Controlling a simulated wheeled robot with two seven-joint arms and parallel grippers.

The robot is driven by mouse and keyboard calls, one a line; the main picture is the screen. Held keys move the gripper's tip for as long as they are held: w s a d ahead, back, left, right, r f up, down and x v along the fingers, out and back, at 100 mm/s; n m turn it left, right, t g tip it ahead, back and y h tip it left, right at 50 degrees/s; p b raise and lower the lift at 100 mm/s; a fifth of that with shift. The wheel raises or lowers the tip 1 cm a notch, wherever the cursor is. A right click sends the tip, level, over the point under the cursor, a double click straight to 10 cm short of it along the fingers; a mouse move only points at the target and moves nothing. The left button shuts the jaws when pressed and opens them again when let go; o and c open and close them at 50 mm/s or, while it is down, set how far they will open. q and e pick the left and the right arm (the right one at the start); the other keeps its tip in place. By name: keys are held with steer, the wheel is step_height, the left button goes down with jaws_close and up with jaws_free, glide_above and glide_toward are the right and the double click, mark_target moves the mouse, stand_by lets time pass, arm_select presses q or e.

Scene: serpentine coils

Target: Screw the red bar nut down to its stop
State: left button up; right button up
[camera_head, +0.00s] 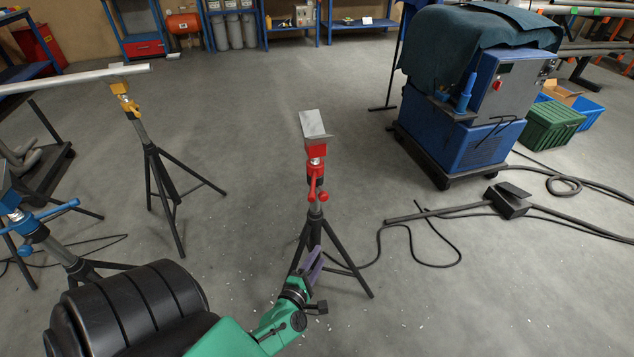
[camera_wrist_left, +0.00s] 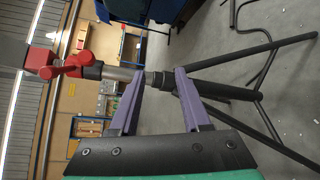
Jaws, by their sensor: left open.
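The red bar nut (camera_head: 315,183) sits on the red-topped tripod stand (camera_head: 314,222), just below its red head (camera_head: 316,149) and tilted metal V-plate (camera_head: 314,123). In the left wrist view the red bar nut (camera_wrist_left: 77,65) is at the upper left, beside the stand's grey stem. My left gripper (camera_head: 313,263) is low, near the stand's legs and below the nut, apart from it. In the left wrist view its two purple fingers (camera_wrist_left: 160,88) are spread, with the stand's dark column in line beyond them. My right gripper is not in view.
A yellow-topped stand (camera_head: 125,95) holds a pipe end at left; a blue-topped stand (camera_head: 30,228) stands nearer. A blue machine (camera_head: 461,140) with a cloth is at right, with a foot pedal (camera_head: 507,202) and cables on the floor. Floor between the yellow and red stands is clear.

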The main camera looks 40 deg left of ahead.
mark_target(314, 173)
arm_select(q)
steer(key=a+r+n+y, duration=0.1)
steer(key=r+n+y, duration=0.1)
steer(key=r+n, duration=0.3)
steer(key=w+a+r+n+y, duration=0.1)
steer(key=a+r+n+y, duration=0.1)
steer(key=r+n, duration=0.3)
steer(key=w+a+r+n+y, duration=0.1)
steer(key=r+n+y, duration=0.1)
steer(key=r+n, duration=0.4)
steer(key=shift+w+a+n+g+y+b, duration=0.1)
steer(key=shift+n+g+y+b, duration=0.1)
steer(key=shift+n, duration=0.9)
steer(key=shift+w+a+n+g+y+b, duration=0.1)
steer(key=shift+n+g+y+b, duration=0.1)
steer(key=shift+n, duration=0.9)
steer(key=x, duration=1.2)
steer(key=shift+d+f+p, duration=0.1)
steer(key=shift+f+p, duration=0.1)
steer(key=shift+p, duration=0.1)
jaws_close()
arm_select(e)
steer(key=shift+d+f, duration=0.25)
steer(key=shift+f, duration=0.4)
arm_select(q)
steer(key=shift+s+f, duration=0.1)
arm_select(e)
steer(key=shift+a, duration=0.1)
